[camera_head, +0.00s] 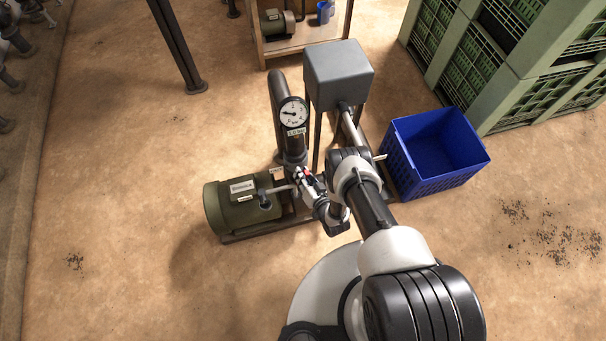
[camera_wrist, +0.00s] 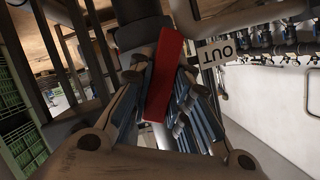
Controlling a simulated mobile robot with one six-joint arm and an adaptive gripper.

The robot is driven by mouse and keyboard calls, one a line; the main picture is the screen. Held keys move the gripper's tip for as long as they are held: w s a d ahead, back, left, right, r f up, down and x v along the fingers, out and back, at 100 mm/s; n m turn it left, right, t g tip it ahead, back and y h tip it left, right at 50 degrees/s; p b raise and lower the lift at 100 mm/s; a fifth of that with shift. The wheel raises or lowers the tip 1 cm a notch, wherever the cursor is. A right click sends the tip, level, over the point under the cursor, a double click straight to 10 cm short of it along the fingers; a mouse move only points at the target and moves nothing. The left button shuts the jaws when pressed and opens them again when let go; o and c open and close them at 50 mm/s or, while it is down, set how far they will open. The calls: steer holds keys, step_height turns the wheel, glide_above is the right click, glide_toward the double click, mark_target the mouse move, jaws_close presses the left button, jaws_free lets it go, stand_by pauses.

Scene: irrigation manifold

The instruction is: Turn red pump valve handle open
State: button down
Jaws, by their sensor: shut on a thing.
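The red valve handle (camera_wrist: 164,75) shows large in the wrist view as a flat red bar, slightly tilted, between my gripper's fingers. My gripper (camera_wrist: 160,105) is shut on it. In the head view a small piece of the red handle (camera_head: 308,172) shows at my gripper (camera_head: 309,180), beside the dark vertical pipe. The green pump (camera_head: 238,205) stands to the left of my gripper. A round gauge (camera_head: 293,113) sits on the pipe above. The valve body is mostly hidden behind my gripper and arm.
A grey box (camera_head: 338,75) stands on posts behind the pipe. A blue crate (camera_head: 434,152) is on the floor to the right, with green crates (camera_head: 510,70) stacked behind it. An OUT tag (camera_wrist: 217,52) hangs near the handle.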

steer(key=n+h, duration=0.2)
steer(key=n, duration=0.1)
steer(key=shift+s+a+n+h, duration=0.1)
steer(key=shift+a+n+h, duration=0.05)
steer(key=shift+n+h, duration=0.25)
stand_by(0.4)
steer(key=c, duration=1.5)
jaws_free()
steer(key=shift+t, duration=0.3)
steer(key=v, duration=0.7)
steer(key=shift+s+r, duration=0.15)
steer(key=shift+s, duration=0.05)
